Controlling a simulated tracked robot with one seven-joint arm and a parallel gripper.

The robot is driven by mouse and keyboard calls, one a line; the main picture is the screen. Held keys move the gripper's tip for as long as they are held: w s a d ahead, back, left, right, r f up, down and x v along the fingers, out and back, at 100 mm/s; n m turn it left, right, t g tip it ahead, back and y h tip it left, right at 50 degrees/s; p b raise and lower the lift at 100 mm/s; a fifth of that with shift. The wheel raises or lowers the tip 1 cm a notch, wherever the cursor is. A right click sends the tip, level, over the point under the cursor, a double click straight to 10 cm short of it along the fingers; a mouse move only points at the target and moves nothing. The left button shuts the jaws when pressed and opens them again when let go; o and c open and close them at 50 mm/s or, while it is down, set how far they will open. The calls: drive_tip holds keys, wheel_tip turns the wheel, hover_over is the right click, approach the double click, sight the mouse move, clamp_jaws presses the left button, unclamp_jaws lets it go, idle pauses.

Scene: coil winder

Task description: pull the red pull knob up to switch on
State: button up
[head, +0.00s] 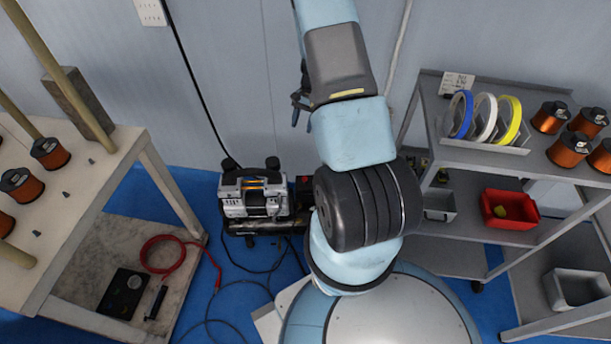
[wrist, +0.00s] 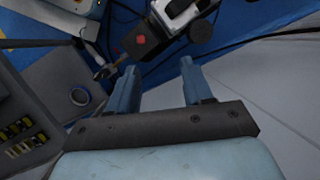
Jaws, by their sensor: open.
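The red pull knob (wrist: 141,39) shows in the wrist view as a small red spot on a dark box at the end of the compressor. In the head view the compressor (head: 253,197) stands low by the wall, and a small red spot, the knob (head: 304,179), shows at its right end beside my arm. My gripper (wrist: 159,66) is open and empty in the wrist view. Its two blue fingers point towards the compressor, with the knob beyond the fingertips and nearer the left finger. I cannot tell how far the knob is pulled out.
A wooden bench (head: 100,200) with copper spools stands at the left, with a red hose (head: 165,262) on its lower shelf. At the right, a grey shelf cart (head: 470,160) holds tape rolls, spools and a red bin (head: 509,208). Cables lie on the blue floor before the compressor.

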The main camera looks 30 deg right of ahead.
drive_tip(key=m, duration=0.2)
approach(305, 178)
drive_tip(key=shift+g, duration=0.3)
drive_tip(key=x, duration=0.8)
drive_tip(key=shift+w+a+f, duration=0.1)
drive_tip(key=shift+w+f, duration=0.25)
clamp_jaws()
